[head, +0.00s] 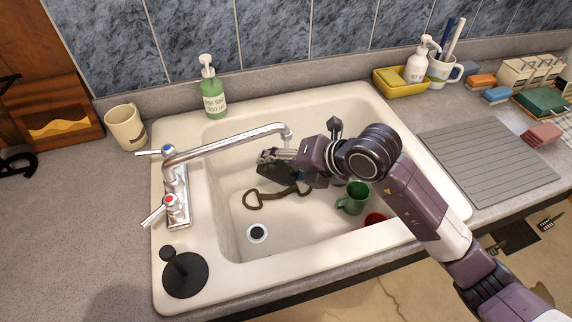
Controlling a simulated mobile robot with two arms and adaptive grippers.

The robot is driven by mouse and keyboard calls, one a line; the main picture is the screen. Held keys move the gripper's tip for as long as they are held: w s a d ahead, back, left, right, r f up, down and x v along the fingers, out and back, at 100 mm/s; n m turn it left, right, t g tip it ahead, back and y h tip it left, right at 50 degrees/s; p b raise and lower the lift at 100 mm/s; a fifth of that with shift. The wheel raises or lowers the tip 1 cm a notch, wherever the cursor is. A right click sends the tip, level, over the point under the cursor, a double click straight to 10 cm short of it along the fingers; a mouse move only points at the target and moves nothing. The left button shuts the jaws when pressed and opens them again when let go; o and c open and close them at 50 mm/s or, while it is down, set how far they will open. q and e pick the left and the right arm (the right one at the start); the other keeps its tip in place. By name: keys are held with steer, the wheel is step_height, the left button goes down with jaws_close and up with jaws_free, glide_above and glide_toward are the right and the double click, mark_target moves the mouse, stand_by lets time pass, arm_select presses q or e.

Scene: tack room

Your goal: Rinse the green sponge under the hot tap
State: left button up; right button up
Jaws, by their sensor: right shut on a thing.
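My right gripper (272,158) reaches into the sink from the right, with its fingers at the end of the tap spout. It is shut on a dark green block (281,173), which looks like the green sponge; the fingers partly hide it. The chrome tap (225,143) stands on the sink's left rim, its spout reaching over the basin. The hot tap handle (170,202), marked red, is nearer; the cold handle (165,151), marked blue, is farther back. No water stream is clearly visible. My left gripper is not in view.
The white sink (232,198) holds a brown metal bit-like piece (272,197), a green mug (352,198) and a partly hidden red item (375,218). A black plunger-like stopper (184,274) stands on its front-left rim. A soap bottle (213,96) stands behind; a ribbed drainer (487,160) is at right.

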steer(key=shift+w+d, duration=0.1)
steer(key=shift+w, duration=0.1)
stand_by(0.4)
steer(key=shift+w+d, duration=0.4)
steer(key=shift+w, duration=0.35)
steer(key=shift+w+d, duration=0.1)
steer(key=shift+w, duration=0.1)
steer(key=shift+s+d, duration=0.1)
steer(key=shift+s, duration=0.15)
steer(key=shift+s+d, duration=0.25)
steer(key=shift+s, duration=0.45)
steer(key=shift+s+d, duration=0.2)
steer(key=shift+s, duration=0.5)
steer(key=shift+s, duration=0.1)
steer(key=shift+w, duration=0.2)
steer(key=shift+w+a, duration=0.3)
steer(key=shift+w, duration=0.35)
